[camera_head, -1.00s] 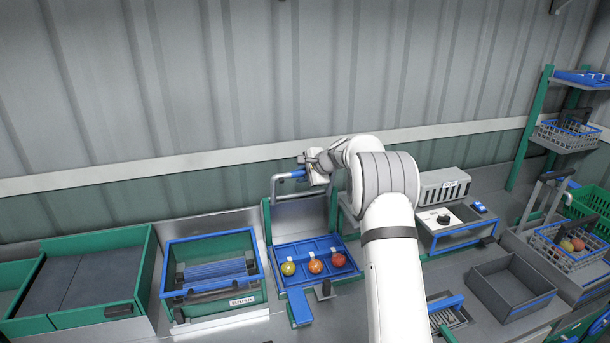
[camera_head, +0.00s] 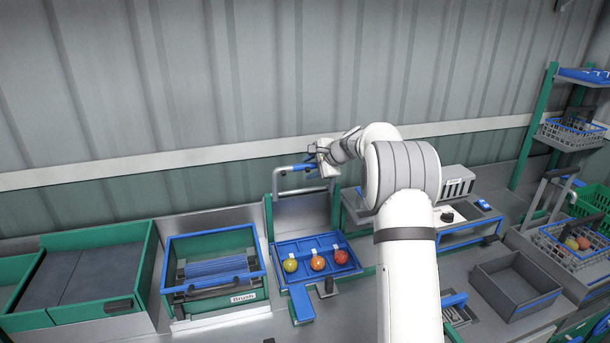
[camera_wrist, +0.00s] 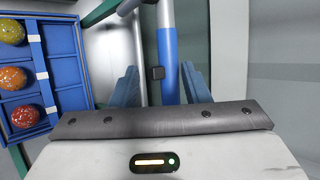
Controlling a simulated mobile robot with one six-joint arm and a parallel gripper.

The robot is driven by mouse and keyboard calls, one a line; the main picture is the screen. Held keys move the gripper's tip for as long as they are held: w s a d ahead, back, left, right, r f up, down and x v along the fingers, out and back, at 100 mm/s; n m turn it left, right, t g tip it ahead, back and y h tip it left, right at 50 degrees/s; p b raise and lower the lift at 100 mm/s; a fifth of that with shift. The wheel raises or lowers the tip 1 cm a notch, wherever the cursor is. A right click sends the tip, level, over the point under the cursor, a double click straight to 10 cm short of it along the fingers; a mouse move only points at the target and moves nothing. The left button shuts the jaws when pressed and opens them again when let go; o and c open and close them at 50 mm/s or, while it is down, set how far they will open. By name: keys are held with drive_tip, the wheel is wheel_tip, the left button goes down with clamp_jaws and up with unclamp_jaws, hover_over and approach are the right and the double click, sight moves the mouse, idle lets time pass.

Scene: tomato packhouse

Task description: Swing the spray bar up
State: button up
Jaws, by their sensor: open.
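The spray bar (camera_head: 280,181) is a grey bent tube with a blue sleeve. It stands raised above the tray with the tomatoes, in front of the steel back panel. In the wrist view the tube runs down from the top edge, and its blue sleeve (camera_wrist: 168,62) shows between my finger pads. My gripper (camera_head: 314,163) is at the right end of the bar's top stretch. In the wrist view my gripper (camera_wrist: 160,85) is open, with a blue finger on each side of the sleeve. I see gaps beside the sleeve, but cannot tell its depth from the fingertips.
A blue tray (camera_head: 286,250) with a yellow, an orange and a red tomato lies below the bar. A brush box (camera_head: 248,298) stands to the left, and an empty grey bin (camera_head: 515,311) to the right. The corrugated wall (camera_head: 200,80) is close behind.

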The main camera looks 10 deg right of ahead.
drive_tip(key=shift+b+v, duration=0.4)
drive_tip(key=shift+v, duration=1.3)
drive_tip(key=s+a+r+n+g+h+b, duration=0.1)
drive_tip(key=s+a+n+g, duration=0.2)
drive_tip(key=s, duration=1)
drive_tip(key=s+a+r+n+h+b, duration=0.1)
drive_tip(key=s+a+n+b, duration=0.3)
drive_tip(key=s, duration=0.9)
drive_tip(key=s+d+f+n+g+h, duration=0.1)
drive_tip(key=s+f+n, duration=0.3)
drive_tip(key=s, duration=0.8)
drive_tip(key=s+d+f+n+h, duration=0.1)
drive_tip(key=s+f+n+h, duration=0.2)
drive_tip(key=s, duration=0.9)
drive_tip(key=shift+d+f+n+g, duration=0.25)
drive_tip(key=shift+f+n+g, duration=0.15)
drive_tip(key=shift+f, duration=0.55)
drive_tip(key=shift+s, duration=0.1)
drive_tip(key=shift+c, duration=0.6)
